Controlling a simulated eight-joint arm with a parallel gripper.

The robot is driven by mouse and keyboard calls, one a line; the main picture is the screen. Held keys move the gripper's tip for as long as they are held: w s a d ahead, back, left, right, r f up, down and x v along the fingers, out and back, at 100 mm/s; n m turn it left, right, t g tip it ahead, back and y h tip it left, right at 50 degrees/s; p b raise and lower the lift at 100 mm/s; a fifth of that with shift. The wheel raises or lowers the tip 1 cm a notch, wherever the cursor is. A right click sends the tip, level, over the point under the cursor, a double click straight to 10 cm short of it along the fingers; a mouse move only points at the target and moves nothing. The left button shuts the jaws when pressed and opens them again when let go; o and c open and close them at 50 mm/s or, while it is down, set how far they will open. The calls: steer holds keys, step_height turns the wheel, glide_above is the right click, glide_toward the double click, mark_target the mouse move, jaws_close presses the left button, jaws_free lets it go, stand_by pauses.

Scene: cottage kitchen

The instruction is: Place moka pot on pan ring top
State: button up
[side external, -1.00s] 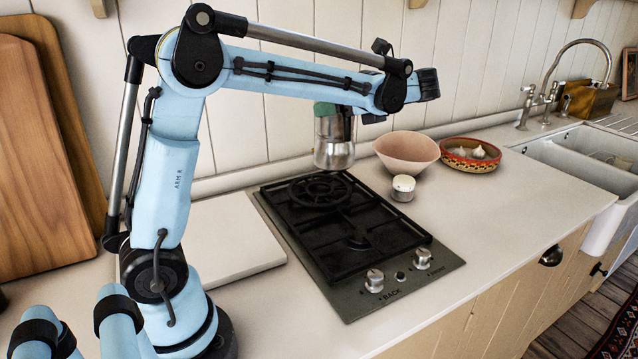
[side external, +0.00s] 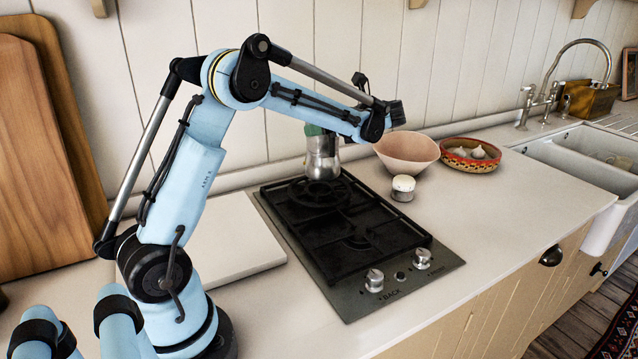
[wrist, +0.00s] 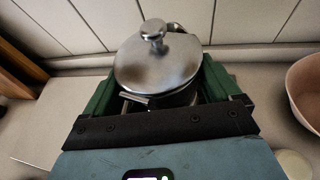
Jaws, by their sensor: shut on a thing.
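The silver moka pot (side external: 322,160) is upright at the far burner of the black gas hob (side external: 400,248). Its base is at the pan ring (side external: 318,192); I cannot tell whether it touches or hovers just above. My gripper (wrist: 165,95) is shut on the moka pot, with a green finger on each side of the body in the wrist view. The pot's lid and knob (wrist: 154,30) show from above there. In the side view my arm hides the pot's upper part.
A pink bowl (side external: 408,152) and a small white-topped jar (side external: 403,188) stand close right of the hob. A patterned bowl (side external: 470,155) with garlic is farther right. A pale board (side external: 235,240) lies left of the hob. The tiled or panelled wall is close behind.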

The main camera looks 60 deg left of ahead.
mark_target(325, 143)
steer(key=shift+x, duration=0.85)
steer(key=shift+w+f, duration=0.1)
steer(key=shift+f, duration=2.1)
steer(key=o, duration=1.7)
steer(key=shift+f, duration=0.1)
